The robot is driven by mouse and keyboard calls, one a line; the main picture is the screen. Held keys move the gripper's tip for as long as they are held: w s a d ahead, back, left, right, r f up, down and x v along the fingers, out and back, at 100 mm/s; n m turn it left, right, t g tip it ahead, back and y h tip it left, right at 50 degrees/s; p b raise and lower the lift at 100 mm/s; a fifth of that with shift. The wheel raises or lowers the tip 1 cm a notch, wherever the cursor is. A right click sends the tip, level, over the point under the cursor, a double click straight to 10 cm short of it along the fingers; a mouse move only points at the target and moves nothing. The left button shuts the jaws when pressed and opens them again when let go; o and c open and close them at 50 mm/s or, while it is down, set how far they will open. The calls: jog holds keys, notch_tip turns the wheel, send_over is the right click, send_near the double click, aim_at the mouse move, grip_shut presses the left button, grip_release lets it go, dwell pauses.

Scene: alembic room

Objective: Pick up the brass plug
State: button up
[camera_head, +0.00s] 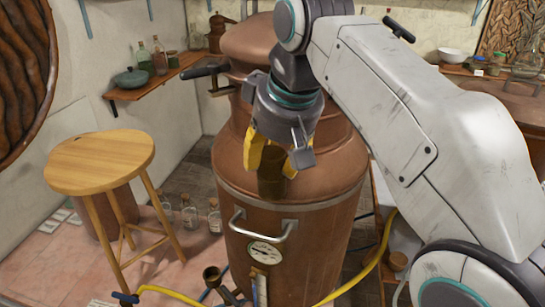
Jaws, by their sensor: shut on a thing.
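The brass plug (272,178) is a dark brown cylinder, held roughly upright in front of the shoulder of the large copper still (240,160). My gripper (276,160) points down, with its yellow fingers shut on the upper part of the plug. The lower part of the plug shows below the fingers. From this view I cannot tell whether the plug touches the still or hangs clear of it.
The still has a front handle (262,231) and a round gauge (265,252). A yellow hose (375,262) runs at lower right. A wall shelf (158,80) holds bottles and a pot.

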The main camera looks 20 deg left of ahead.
aim_at(272, 152)
notch_tip(272, 152, up, 5)
jog(key=shift+r+p, duration=0.1)
jog(key=shift+p, duration=1.15)
jog(key=shift+w+a+r, duration=0.15)
jog(key=shift+r, duration=0.7)
